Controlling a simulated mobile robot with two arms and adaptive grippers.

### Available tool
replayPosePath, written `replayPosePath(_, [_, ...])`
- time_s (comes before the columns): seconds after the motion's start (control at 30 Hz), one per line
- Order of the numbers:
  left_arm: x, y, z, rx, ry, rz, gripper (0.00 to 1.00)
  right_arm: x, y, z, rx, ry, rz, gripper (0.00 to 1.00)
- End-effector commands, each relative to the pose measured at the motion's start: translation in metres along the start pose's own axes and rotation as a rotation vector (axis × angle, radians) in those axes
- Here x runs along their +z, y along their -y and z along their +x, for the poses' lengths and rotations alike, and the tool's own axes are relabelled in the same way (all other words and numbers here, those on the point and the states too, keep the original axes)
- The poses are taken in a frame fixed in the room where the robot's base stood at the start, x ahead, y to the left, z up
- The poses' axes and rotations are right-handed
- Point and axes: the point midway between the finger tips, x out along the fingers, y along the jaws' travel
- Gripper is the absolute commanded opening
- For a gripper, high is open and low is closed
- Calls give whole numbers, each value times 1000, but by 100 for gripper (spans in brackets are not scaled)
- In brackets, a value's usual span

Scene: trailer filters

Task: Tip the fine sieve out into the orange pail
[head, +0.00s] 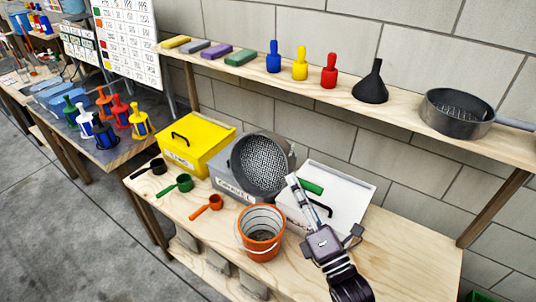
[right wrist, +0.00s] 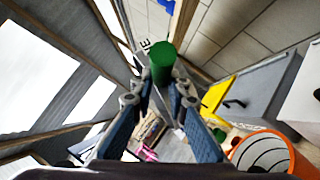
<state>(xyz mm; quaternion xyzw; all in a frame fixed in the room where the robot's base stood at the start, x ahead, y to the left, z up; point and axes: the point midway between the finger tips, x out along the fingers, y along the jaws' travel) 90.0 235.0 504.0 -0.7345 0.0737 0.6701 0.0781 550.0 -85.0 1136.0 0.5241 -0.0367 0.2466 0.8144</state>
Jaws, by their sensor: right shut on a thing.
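A grey round sieve (head: 262,163) with pale mesh is tilted steeply, its open face turned toward the head camera; I see no heap on the mesh. My right gripper (head: 297,190) is shut on a green handle (head: 310,187), which also shows end-on between the fingers (right wrist: 165,95) in the right wrist view as a green cylinder (right wrist: 163,62). The join between handle and sieve is hidden. The orange pail (head: 262,246) stands upright below the sieve, with grey-brown matter at its bottom. It also shows in the right wrist view (right wrist: 262,153). My left gripper is not in view.
Behind the pail stand a yellow bin (head: 195,150), a grey bin (head: 222,187) and a white bin (head: 350,190). Black, green (head: 178,185) and orange (head: 207,205) scoops lie left on the bench. The shelf above holds a funnel (head: 372,85) and a dark sieve (head: 458,113).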

Motion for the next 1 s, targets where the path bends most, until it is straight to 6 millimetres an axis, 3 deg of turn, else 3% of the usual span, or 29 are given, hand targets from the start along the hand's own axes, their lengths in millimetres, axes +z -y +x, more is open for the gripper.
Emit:
replayPosePath(0.03, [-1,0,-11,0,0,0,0,3,-6,2,-10,1,15,0])
replayPosePath(0.57, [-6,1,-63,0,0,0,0,6,-10,4,-144,-8,180,0])
replayPosePath(1.0, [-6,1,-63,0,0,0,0,9,-15,7,-393,-26,490,0])
